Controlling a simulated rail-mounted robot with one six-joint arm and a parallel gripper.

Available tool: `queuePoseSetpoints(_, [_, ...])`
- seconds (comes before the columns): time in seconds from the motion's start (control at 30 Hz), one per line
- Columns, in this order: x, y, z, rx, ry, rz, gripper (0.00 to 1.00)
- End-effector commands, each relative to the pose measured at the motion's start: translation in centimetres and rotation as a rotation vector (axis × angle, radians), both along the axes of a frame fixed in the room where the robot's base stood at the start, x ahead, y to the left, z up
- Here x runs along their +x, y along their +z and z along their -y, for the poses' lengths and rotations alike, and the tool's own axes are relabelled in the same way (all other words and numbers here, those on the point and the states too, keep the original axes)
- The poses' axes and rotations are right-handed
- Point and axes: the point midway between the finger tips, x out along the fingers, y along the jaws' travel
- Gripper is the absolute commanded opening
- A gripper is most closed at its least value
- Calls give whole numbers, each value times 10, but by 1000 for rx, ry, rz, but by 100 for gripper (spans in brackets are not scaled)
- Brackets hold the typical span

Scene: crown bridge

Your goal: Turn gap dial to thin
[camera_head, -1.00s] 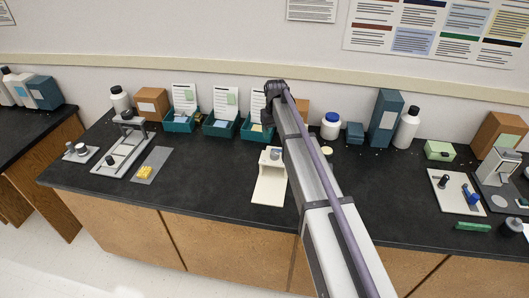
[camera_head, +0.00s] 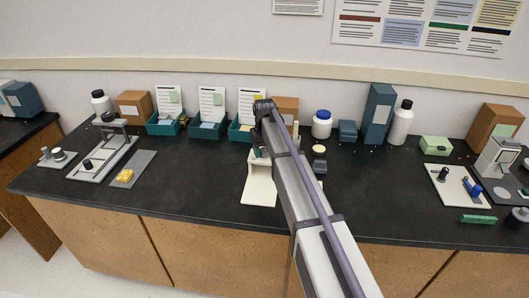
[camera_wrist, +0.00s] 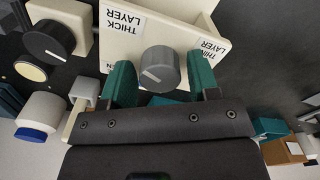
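The gap dial (camera_wrist: 160,69) is a round grey knob on a cream panel (camera_wrist: 168,17), with a pale line on the left part of its face. A "THICK LAYER" label (camera_wrist: 123,22) reads upside down above left of it. A second label (camera_wrist: 212,46), partly hidden by a finger, reads "LAYER" at its right. My gripper (camera_wrist: 161,78) is open, one teal finger on each side of the dial, with visible room between each finger and the knob. In the head view the cream stand (camera_head: 259,187) shows below my arm, which hides much of it; the dial is not clear there.
A black knob (camera_wrist: 49,40) on a cream block stands left of the panel in the wrist view. A white jar with a blue lid (camera_wrist: 39,116) is near it.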

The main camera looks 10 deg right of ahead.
Motion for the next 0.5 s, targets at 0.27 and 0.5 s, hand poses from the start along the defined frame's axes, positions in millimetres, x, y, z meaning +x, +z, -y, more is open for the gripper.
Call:
queuePoseSetpoints(0.27, [0,0,0,0,0,0,28])
queuePoseSetpoints(0.5, [0,0,0,0,-2,0,16])
